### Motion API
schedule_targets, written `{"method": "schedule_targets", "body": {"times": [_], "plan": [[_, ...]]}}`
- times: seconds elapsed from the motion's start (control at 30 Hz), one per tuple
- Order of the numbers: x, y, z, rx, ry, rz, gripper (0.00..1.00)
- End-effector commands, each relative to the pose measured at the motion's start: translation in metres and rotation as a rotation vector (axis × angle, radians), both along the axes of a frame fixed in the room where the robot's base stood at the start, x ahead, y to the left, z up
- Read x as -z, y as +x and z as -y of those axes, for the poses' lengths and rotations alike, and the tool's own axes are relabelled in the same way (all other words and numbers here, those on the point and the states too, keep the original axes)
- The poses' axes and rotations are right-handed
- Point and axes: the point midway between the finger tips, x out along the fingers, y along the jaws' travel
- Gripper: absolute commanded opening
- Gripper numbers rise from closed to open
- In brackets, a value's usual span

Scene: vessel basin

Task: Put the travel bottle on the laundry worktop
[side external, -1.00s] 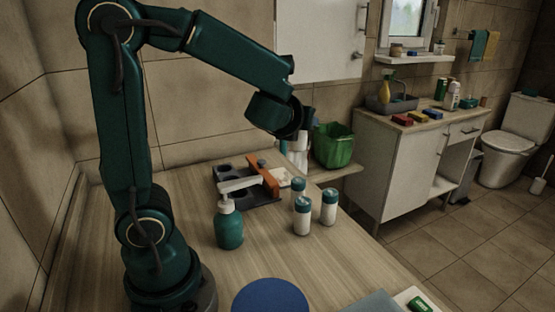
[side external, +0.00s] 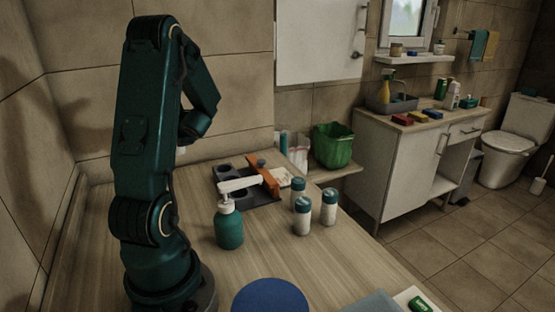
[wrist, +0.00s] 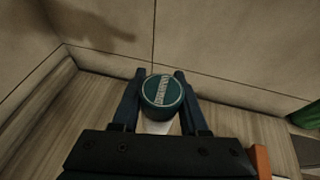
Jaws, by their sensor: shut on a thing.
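The travel bottle (wrist: 162,90), with a round teal cap bearing pale lettering, is between my gripper's two fingers (wrist: 160,86) in the wrist view. My gripper is shut on it. A bit of pale body shows below the cap; the rest is hidden. In the side external view my arm hides the gripper and the held bottle. The wooden worktop (side external: 265,262) spreads around my arm's base; in the wrist view its surface (wrist: 98,92) lies below the bottle, near the wall corner. I cannot tell the bottle's height above it.
Three white bottles with teal caps (side external: 302,218) stand at the worktop's right edge. A teal pump bottle (side external: 229,228), a dark tray (side external: 266,198) with an orange part, and a blue round thing (side external: 270,297) are nearby. A green basket (side external: 333,145) stands behind. The back left worktop looks clear.

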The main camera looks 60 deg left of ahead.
Motion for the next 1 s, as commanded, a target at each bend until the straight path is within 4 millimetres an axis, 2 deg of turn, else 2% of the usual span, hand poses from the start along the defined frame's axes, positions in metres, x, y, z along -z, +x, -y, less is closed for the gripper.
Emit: {"method": "schedule_targets", "body": {"times": [0.37,0.47,0.8,1.0], "plan": [[0.003,0.004,-0.001,0.000,-0.001,0.000,0.00],[0.011,0.017,-0.002,0.003,-0.003,-0.002,0.00],[0.050,0.082,-0.007,0.002,-0.001,0.000,0.00],[0.066,0.109,-0.009,-0.001,0.000,0.000,0.00]]}}
